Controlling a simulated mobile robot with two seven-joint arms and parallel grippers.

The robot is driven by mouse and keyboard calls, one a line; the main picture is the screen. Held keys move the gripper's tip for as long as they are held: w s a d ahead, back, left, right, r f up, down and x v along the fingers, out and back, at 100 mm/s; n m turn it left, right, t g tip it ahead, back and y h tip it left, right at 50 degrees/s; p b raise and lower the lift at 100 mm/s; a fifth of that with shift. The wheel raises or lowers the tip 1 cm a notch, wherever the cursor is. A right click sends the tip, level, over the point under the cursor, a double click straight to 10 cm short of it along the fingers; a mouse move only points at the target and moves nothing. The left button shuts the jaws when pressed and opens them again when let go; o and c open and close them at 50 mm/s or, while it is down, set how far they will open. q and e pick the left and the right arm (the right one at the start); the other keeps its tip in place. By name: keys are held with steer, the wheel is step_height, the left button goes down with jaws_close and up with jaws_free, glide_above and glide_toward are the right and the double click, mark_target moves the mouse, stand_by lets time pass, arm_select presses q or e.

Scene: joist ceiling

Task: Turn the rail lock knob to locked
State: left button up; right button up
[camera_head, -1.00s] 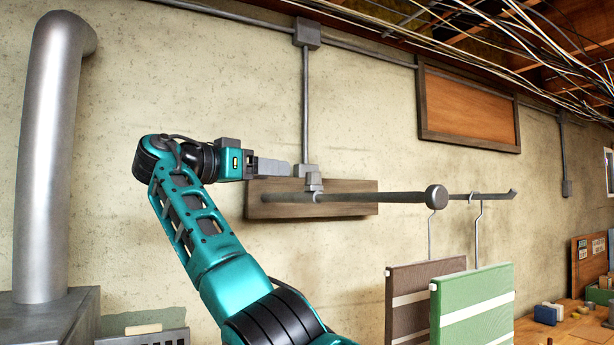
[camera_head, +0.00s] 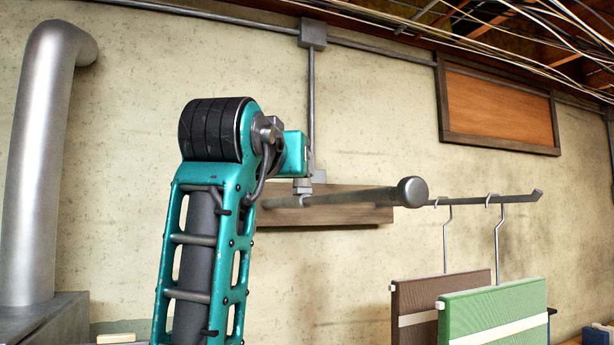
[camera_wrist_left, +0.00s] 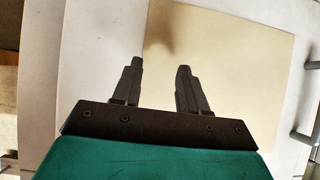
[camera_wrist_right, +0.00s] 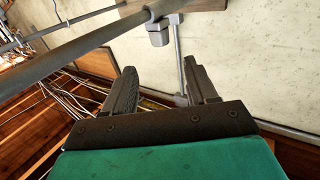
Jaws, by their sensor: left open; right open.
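The dark rail (camera_head: 360,197) runs from a wooden wall board to a round end cap (camera_head: 412,192). A small grey block on the rail near the board appears to be the lock knob (camera_head: 302,186); its setting cannot be read. In the right wrist view the block (camera_wrist_right: 158,36) sits beyond and slightly above the fingertips in the picture. My right gripper (camera_wrist_right: 158,72) is open and empty, apart from the block. In the head view my right arm hides its fingers. My left gripper (camera_wrist_left: 160,65) is open and empty, facing pale flat panels.
A brown panel (camera_head: 436,296) and a green panel (camera_head: 495,310) hang from hooks on a farther rail (camera_head: 515,198). A vertical conduit (camera_head: 312,105) runs down the wall behind the knob. A large metal duct (camera_head: 40,170) stands at left.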

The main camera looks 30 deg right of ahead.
mark_target(304, 182)
steer(key=p+x, duration=0.2)
steer(key=x, duration=0.9)
steer(key=shift+w+d+f, duration=0.1)
steer(key=shift+w+d, duration=0.1)
steer(key=shift+w, duration=0.05)
steer(key=c, duration=0.9)
steer(key=shift+m+g+h, duration=0.4)
steer(key=shift+g, duration=0.1)
steer(key=m+g+h, duration=0.1)
steer(key=m+g, duration=0.1)
steer(key=g, duration=0.1)
steer(key=m+g+h, duration=0.2)
steer(key=g, duration=0.1)
steer(key=shift+m+g+h, duration=0.3)
steer(key=shift+m, duration=0.1)
steer(key=shift+m+g+h, duration=0.3)
steer(key=shift+m+g, duration=1.1)
steer(key=shift+g, duration=0.8)
steer(key=shift+m+g, duration=0.4)
steer(key=shift+g, duration=0.2)
